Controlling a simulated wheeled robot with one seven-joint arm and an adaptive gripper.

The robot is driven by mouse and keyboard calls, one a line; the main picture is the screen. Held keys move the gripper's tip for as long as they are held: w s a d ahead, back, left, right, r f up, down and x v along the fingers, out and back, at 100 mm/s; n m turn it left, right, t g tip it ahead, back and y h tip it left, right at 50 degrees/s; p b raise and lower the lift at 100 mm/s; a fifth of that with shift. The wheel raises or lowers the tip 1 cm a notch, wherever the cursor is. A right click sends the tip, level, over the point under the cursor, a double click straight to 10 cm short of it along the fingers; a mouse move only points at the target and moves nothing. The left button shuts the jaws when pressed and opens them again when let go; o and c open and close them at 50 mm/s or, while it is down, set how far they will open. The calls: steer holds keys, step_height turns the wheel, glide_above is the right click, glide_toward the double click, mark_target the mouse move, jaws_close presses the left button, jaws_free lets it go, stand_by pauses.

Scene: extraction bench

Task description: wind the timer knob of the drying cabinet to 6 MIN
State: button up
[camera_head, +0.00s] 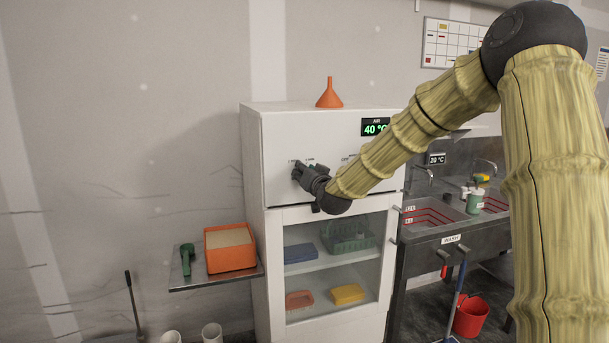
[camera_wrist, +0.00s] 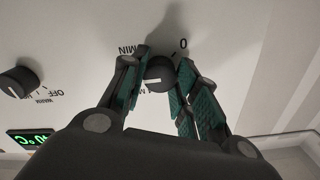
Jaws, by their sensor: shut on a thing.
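The white drying cabinet (camera_head: 282,140) stands at the middle of the head view, with a glazed door below its control panel. My gripper (camera_head: 299,171) is at the left part of that panel. In the wrist view my gripper (camera_wrist: 161,70) has its green-padded fingers on both sides of the dark timer knob (camera_wrist: 157,76), shut on it. The knob carries a white mark on its face. Around it, upside down, I see a "0" and lettering with "MIN"; the fingers hide part of the scale, and I cannot read which number the mark points to.
A second dark knob (camera_wrist: 18,81) with OFF and WARM lettering sits beside it. A green display (camera_head: 375,127) reads 40 °C. An orange funnel (camera_head: 329,93) stands on the cabinet. A side shelf (camera_head: 187,283) holds an orange box (camera_head: 230,259). Sinks (camera_head: 432,214) are at the right.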

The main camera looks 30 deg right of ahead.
steer(key=m+b, duration=0.3)
steer(key=m, duration=0.5)
steer(key=shift+d+f+m+b, duration=0.1)
steer(key=shift+m+b, duration=0.2)
steer(key=shift+m, duration=0.1)
steer(key=o, duration=1.1)
steer(key=shift+c, duration=0.2)
steer(key=shift+s, duration=0.1)
steer(key=v, duration=0.8)
